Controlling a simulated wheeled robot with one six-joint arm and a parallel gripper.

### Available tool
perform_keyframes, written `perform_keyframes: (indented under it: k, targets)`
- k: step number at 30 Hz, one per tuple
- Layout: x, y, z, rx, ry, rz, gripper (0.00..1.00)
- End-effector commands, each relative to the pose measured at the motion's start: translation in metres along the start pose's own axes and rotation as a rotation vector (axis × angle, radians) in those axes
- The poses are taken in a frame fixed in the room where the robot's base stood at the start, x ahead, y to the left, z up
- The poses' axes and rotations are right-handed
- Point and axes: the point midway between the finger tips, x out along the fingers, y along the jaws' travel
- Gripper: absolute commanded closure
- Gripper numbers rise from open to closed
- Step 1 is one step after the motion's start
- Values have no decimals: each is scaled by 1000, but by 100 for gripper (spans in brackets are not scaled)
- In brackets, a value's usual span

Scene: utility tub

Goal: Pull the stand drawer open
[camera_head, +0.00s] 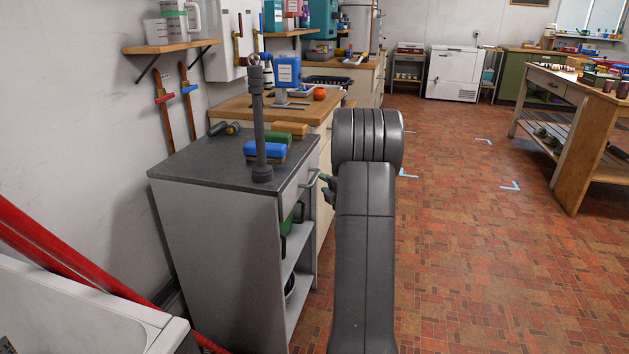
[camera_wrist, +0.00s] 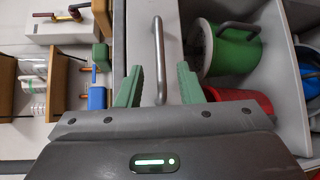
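The grey stand (camera_head: 220,215) stands left of my arm, with a dark top. Its drawer (camera_head: 293,190) is in the upper part of the side facing right and looks flush with the stand. The drawer's metal bar handle (camera_head: 309,179) sticks out towards my gripper (camera_head: 328,188), which is partly hidden by my arm. In the wrist view the drawer front (camera_wrist: 139,35) and handle (camera_wrist: 159,50) are straight ahead. My gripper (camera_wrist: 159,70) is open, its two green fingers on either side of the handle, with visible gaps between them and the bar.
A dark post (camera_head: 260,125) and a blue-topped brush or block (camera_head: 264,150) stand on the stand. Open shelves below the drawer hold a green container (camera_wrist: 230,48) and a red one (camera_wrist: 235,97). Tiled floor (camera_head: 460,240) is free to the right, up to a wooden workbench (camera_head: 585,140).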

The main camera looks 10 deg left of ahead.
Motion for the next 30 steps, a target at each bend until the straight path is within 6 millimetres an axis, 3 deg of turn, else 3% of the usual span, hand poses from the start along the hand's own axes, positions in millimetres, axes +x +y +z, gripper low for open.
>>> perform_keyframes:
  k: [3,9,15,23,24,29,30]
  targets:
    - [27,-1,-1,-2,1,1,67]
    - [57,-1,0,-1,0,0,67]
    - [70,-1,0,1,-1,-2,67]
    - [72,0,0,1,-1,-1,67]
    - [72,0,0,1,-1,-1,68]
    - [71,0,0,1,-1,-1,100]
    - [71,0,0,1,-1,-1,100]
